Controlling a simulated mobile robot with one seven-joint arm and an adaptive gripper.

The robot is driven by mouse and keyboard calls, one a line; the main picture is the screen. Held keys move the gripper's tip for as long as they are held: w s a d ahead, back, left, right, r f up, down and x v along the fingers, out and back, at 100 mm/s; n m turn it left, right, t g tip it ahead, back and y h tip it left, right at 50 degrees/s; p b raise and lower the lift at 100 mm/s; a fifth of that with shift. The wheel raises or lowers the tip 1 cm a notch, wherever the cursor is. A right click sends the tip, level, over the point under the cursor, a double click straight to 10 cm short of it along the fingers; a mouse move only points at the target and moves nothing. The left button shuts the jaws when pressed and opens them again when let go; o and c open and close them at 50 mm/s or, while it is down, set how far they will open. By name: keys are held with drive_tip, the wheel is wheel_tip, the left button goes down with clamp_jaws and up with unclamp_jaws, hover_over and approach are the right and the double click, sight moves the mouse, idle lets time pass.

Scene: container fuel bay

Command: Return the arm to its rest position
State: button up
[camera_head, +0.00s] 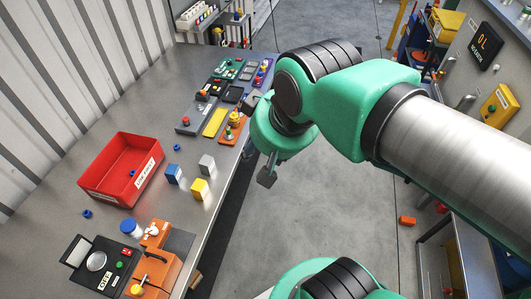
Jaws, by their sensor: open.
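My arm, green with black joints and a silver link, reaches in from the right in the head view. My gripper (260,142) is near the right edge of the steel workbench (95,165), by the group of panels and control boxes. Its dark fingertips are spread wide apart. Nothing shows between them. The wrist hides part of the gripper and of the bench edge behind it.
A red bin (107,192) with a small blue piece inside stands on the bench. Blue (173,174), grey (207,164) and yellow (199,189) blocks stand beside it. An orange machine (157,275) is at the front. Open floor (330,215) lies right of the bench.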

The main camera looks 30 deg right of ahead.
drive_tip(key=shift+s+d+f, duration=0.15)
drive_tip(key=shift+s+f, duration=0.2)
drive_tip(key=shift+s, duration=0.25)
wheel_tip(320, 180, down, 8)
drive_tip(key=b, duration=0.8)
drive_tip(key=shift+o, duration=0.6)
drive_tip(key=shift+w+r, duration=0.1)
